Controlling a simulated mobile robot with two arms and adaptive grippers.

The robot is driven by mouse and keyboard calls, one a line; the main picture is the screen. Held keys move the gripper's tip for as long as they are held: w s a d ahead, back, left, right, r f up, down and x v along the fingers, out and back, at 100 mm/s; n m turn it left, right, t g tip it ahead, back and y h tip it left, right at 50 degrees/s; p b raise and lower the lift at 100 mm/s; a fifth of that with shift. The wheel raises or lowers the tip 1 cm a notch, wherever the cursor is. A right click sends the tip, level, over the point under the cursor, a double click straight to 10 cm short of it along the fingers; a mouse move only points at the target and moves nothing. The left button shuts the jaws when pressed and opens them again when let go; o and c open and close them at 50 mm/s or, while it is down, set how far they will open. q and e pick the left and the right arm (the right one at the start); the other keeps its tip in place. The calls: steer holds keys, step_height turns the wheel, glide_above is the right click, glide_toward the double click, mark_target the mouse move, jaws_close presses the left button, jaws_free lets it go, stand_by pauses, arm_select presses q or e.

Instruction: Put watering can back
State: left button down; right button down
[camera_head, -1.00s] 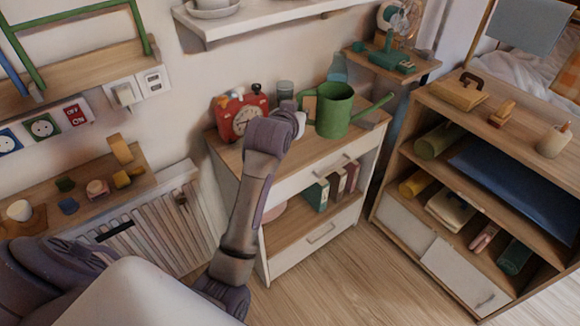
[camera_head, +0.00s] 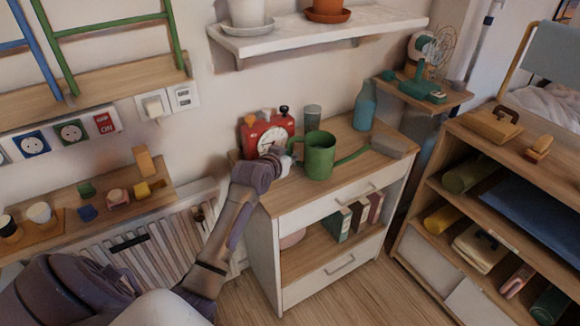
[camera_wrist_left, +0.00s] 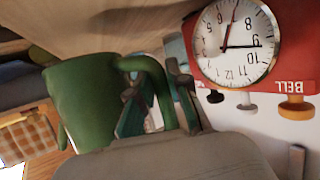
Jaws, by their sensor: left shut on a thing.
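The green watering can (camera_head: 320,158) is upright at the top of the white and wood cabinet (camera_head: 346,143), its spout pointing right. I cannot tell whether its base touches the top. My left gripper (camera_head: 286,162) reaches it from the left, at the handle side. In the left wrist view the can (camera_wrist_left: 82,98) shows beside my left gripper (camera_wrist_left: 150,100), whose fingers are shut on its handle (camera_wrist_left: 150,72). My right gripper is not in view.
A red alarm clock (camera_head: 268,134) stands just behind my left gripper. A white wall shelf (camera_head: 330,32) with pots (camera_head: 247,12) hangs above.

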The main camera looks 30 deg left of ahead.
arm_select(q)
steer(key=shift+f, duration=1.8)
steer(key=c, duration=1.6)
jaws_free()
steer(key=shift+f, duration=0.2)
steer(key=o, duration=0.5)
steer(key=shift+r, duration=0.25)
steer(key=v, duration=1.2)
steer(key=shift+d+p, duration=0.1)
steer(key=shift+p, duration=0.3)
